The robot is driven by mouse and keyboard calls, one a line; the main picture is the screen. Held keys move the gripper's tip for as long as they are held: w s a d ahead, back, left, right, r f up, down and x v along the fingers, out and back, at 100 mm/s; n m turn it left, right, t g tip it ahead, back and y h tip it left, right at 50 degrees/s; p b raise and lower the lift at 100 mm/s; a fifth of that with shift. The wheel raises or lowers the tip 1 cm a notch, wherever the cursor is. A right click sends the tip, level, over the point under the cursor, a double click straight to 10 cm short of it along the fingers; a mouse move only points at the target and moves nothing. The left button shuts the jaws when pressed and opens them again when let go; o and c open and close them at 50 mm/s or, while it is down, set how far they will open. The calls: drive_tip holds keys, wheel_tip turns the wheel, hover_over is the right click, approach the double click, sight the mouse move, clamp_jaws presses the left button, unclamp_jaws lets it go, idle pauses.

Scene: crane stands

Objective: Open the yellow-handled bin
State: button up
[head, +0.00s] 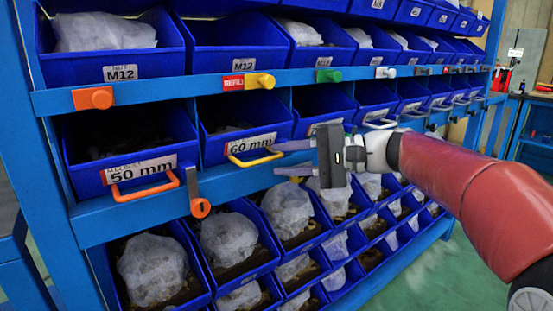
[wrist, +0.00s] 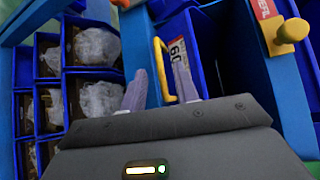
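The yellow-handled bin (head: 216,150) is a blue bin with a "60 mm" label in the middle row of the rack. It sits in its slot, level with its neighbours. Its yellow handle (head: 253,160) runs across the front below the label. My gripper (head: 276,158) is at the handle's right end, one finger above and one below it. In the wrist view the yellow handle (wrist: 158,60) shows between the two grey fingers of my gripper (wrist: 160,68), which stand apart with gaps beside it. The gripper is open; whether a finger touches the handle cannot be told.
An orange-handled "50 mm" bin (head: 130,172) is to the left, with an orange hanging latch (head: 200,207) beside it. A yellow knob (head: 266,81) is on the blue rail above. Bins with bagged parts (head: 228,238) fill the row below. The green floor is clear at lower right.

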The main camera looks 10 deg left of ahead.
sight(265, 161)
drive_tip(key=shift+s+a+f, duration=0.1)
drive_tip(key=shift+a+f, duration=0.05)
drive_tip(key=shift+a, duration=0.7)
drive_tip(key=shift+s+a+f, duration=0.1)
drive_tip(key=shift+a, duration=0.75)
drive_tip(key=shift+c, duration=0.3)
clamp_jaws()
